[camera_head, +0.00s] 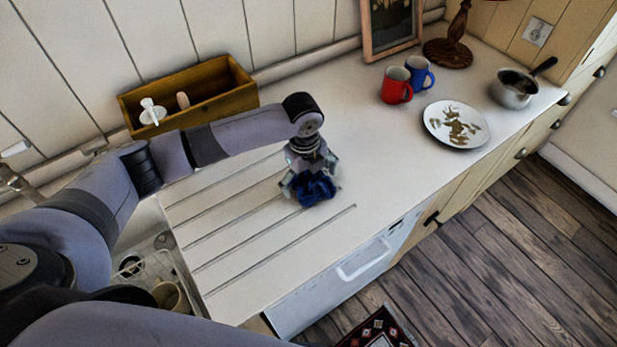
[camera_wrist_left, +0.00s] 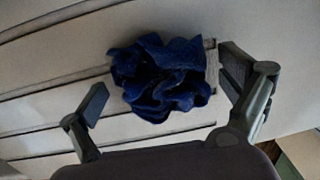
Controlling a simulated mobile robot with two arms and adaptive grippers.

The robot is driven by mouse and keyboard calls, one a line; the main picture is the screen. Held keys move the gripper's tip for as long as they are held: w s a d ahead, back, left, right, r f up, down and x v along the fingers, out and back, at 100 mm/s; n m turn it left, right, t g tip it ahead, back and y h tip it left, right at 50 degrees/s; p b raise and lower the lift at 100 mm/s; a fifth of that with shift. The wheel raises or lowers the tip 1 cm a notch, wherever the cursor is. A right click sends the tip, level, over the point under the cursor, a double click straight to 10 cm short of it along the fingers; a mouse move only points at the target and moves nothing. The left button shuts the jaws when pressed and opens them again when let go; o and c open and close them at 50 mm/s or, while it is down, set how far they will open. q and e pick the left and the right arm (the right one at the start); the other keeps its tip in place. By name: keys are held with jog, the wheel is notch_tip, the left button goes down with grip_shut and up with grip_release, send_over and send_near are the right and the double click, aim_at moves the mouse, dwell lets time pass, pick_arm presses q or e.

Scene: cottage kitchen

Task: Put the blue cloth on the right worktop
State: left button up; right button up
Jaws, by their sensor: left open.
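The blue cloth (camera_head: 316,190) lies crumpled on the right worktop (camera_head: 370,150), at the right end of the drainer grooves. In the left wrist view the cloth (camera_wrist_left: 160,78) sits between and just beyond the two fingers. My left gripper (camera_head: 308,187) is open, pointing down over the cloth, with a finger to each side of it. In the left wrist view, the left gripper (camera_wrist_left: 165,92) shows a gap between its left finger and the cloth; the right finger is close to the cloth's edge. My right gripper is not in view.
A wooden box (camera_head: 215,95) stands against the wall behind my left arm. A red mug (camera_head: 396,86), a blue mug (camera_head: 419,72), a patterned plate (camera_head: 456,124) and a saucepan (camera_head: 514,90) stand further right. A sink with a rack (camera_head: 145,268) lies left. The worktop between cloth and plate is clear.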

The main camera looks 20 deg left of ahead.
aim_at(306, 180)
pick_arm(q)
jog(key=shift+r, duration=0.1)
notch_tip(306, 180, up, 12)
jog(key=b, duration=0.2)
jog(key=shift+s+a, duration=0.2)
jog(key=shift+s, duration=0.1)
dwell(0.5)
